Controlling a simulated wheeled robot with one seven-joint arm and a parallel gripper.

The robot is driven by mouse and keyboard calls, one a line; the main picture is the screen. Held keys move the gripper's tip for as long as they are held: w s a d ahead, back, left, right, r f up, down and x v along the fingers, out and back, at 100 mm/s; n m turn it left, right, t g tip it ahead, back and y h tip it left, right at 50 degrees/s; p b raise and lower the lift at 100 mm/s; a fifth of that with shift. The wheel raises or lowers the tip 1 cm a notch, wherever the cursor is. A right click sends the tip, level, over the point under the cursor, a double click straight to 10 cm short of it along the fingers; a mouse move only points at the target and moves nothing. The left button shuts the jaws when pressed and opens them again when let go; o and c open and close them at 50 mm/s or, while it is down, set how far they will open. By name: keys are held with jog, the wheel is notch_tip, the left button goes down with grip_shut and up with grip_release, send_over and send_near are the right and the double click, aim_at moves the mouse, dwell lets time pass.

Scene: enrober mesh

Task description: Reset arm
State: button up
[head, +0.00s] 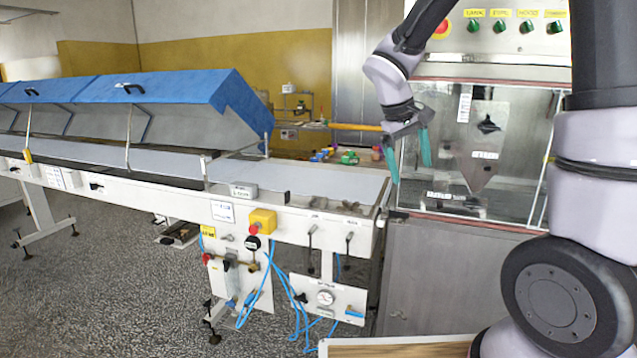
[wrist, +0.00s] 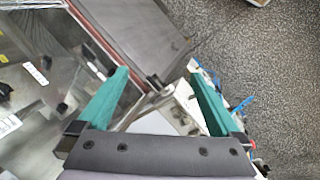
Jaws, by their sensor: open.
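My gripper (head: 408,155) hangs from my arm near the right end of the conveyor, in front of the glass-fronted machine. Its two teal fingers are apart and point down, with nothing visible between them. In the wrist view, my gripper (wrist: 160,90) shows both teal fingers spread wide, with part of the machine and conveyor end below. The conveyor belt (head: 325,180) is bare near its right end. The glass-fronted enrober cabinet (head: 490,155) stands right behind my gripper.
A long conveyor with a raised blue cover (head: 170,95) runs to the left. Its front carries a yellow switch box (head: 262,222), a gauge and blue hoses. A wooden-topped surface (head: 400,348) is at the bottom. Open speckled floor (head: 110,270) lies at left.

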jog(key=s+d+r+m+t+y, duration=0.3)
jog(key=s+r+m+t+y, duration=0.2)
jog(key=s+r, duration=0.8)
jog(key=shift+s+d+m+y, duration=0.2)
jog(key=shift+s+m+y, duration=0.2)
jog(key=shift+s+m, duration=1.3)
jog(key=shift+s, duration=0.1)
dwell(2.8)
